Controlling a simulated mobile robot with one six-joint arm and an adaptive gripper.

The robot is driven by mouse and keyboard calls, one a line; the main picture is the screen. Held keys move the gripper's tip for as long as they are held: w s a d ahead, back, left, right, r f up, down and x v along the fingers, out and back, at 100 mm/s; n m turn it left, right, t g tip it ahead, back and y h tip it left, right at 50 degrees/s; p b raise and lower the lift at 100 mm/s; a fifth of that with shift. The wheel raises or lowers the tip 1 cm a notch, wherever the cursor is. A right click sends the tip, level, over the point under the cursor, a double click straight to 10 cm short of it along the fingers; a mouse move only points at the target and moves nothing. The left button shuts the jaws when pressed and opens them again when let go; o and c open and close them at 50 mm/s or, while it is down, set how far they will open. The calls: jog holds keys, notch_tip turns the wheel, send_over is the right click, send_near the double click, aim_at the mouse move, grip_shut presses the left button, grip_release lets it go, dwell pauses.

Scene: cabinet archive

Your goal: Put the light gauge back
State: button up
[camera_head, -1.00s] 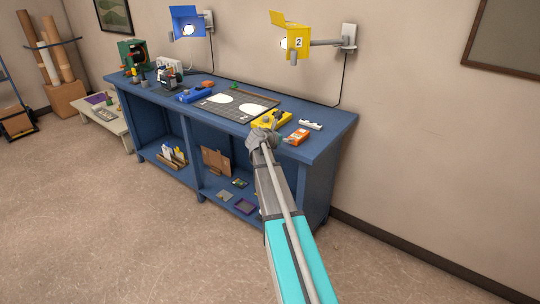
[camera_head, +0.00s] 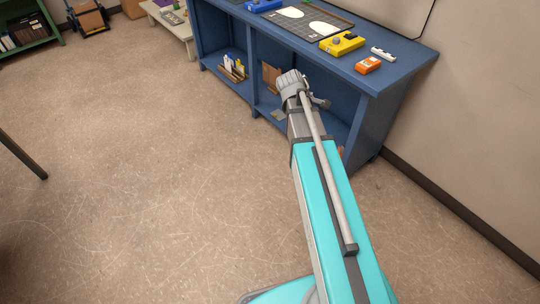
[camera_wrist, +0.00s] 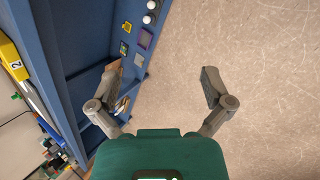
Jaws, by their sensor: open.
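My gripper (camera_head: 300,90) is in front of the blue bench, against its open lower shelf in the head view. In the wrist view my gripper (camera_wrist: 162,78) has its two fingers spread wide, with nothing between them. No thing is clearly marked as the light gauge. An orange device with a pale label (camera_head: 368,65) lies on the bench top near its right front edge; I cannot tell whether it is the gauge. Small flat pieces lie on the lower shelf in the wrist view, among them a purple-edged one (camera_wrist: 145,39) and a yellow one (camera_wrist: 127,27).
The blue bench top (camera_head: 400,72) also bears a yellow control box (camera_head: 342,43), a small white bar (camera_head: 383,53) and a dark gridded mat (camera_head: 288,30). A rack with cards (camera_head: 233,68) stands on the lower shelf.

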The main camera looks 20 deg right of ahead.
jog(key=s+a+f+m+g+y, duration=0.2)
jog(key=s+a+m+y, duration=0.4)
jog(key=s+a, duration=0.8)
jog(key=a+f+m, duration=0.1)
jog(key=a+m, duration=0.2)
jog(key=a, duration=0.1)
jog(key=shift+s+a+g, duration=0.25)
jog(key=shift+s+g, duration=0.05)
jog(key=shift+g, duration=0.1)
jog(key=shift+r, duration=0.15)
notch_tip(320, 180, up, 9)
jog(key=p, duration=0.9)
